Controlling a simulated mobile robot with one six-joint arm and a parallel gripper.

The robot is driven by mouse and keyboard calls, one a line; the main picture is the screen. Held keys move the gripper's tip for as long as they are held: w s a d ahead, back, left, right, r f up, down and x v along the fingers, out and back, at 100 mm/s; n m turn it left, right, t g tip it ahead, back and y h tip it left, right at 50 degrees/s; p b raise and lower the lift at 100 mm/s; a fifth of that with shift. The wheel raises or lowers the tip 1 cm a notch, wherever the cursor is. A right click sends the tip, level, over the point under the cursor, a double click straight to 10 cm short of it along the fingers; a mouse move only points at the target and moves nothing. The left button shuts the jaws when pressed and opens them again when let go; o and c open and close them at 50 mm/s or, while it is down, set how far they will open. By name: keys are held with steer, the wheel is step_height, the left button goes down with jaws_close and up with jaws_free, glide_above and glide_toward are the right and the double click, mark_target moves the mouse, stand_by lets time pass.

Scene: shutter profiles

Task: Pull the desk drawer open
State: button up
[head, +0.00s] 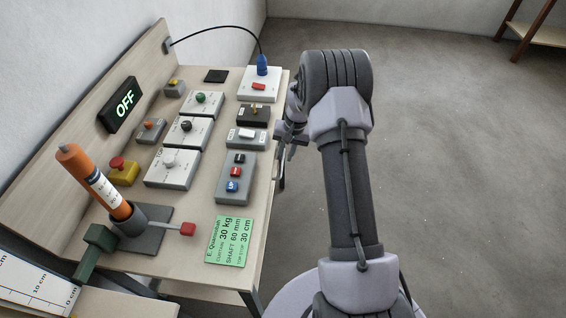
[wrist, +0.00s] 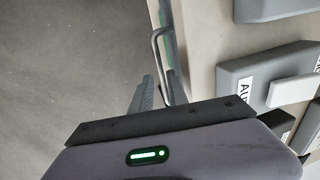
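The desk (head: 200,225) stands at the left of the head view, and its right edge faces my arm. A grey bar handle (wrist: 156,48) stands out from the desk's front side in the wrist view; a dark bar by the desk edge (head: 281,173) in the head view looks like the same handle. The drawer front is mostly hidden below the desktop. My gripper (wrist: 160,92) is open, its fingers apart around the near part of the handle. Whether either finger touches the bar cannot be told. In the head view my gripper (head: 283,145) is partly hidden by my arm.
Several switch boxes, a blue-plugged box (head: 259,84), an orange cylinder (head: 98,185) in a grey holder and a green note (head: 229,241) are on the desktop. An "OFF" display (head: 121,104) is on the back panel.

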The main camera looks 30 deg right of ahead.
mark_target(282, 164)
steer(key=shift+w+a+f+b, duration=0.15)
steer(key=shift+f+b, duration=0.05)
steer(key=shift+f, duration=0.7)
steer(key=shift+w+a+f+b, duration=0.1)
steer(key=shift+a+f+b, duration=0.05)
steer(key=shift+f, duration=0.7)
steer(key=shift+c, duration=0.2)
jaws_close()
